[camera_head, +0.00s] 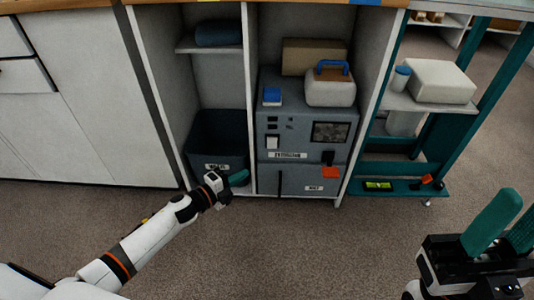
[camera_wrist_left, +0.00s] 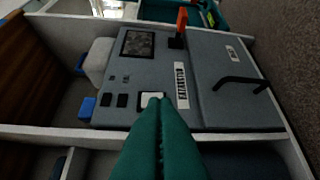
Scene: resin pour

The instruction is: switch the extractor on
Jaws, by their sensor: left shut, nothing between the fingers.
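The extractor (camera_head: 290,125) is a grey cabinet unit in the shelving's middle bay, with a dark screen, small dark buttons and a label strip. A pale rocker switch (camera_head: 272,142) sits on its left front; the wrist view shows it too (camera_wrist_left: 151,99), partly hidden by my fingertips. My left gripper (camera_head: 241,177) is at the front of the shelving, low and left of the switch. Its teal fingers (camera_wrist_left: 155,100) are shut, empty, and overlap the switch in the wrist view; I cannot tell whether they touch it. My right gripper (camera_head: 518,205) is open and empty at lower right.
A dark bin (camera_head: 217,140) stands in the left bay beside a white divider (camera_head: 250,90). A black handle (camera_wrist_left: 240,84) projects from the lower panel. An orange-tipped lever (camera_wrist_left: 180,25) stands out from the front. A teal rack (camera_head: 440,150) is at right. The floor in front is clear.

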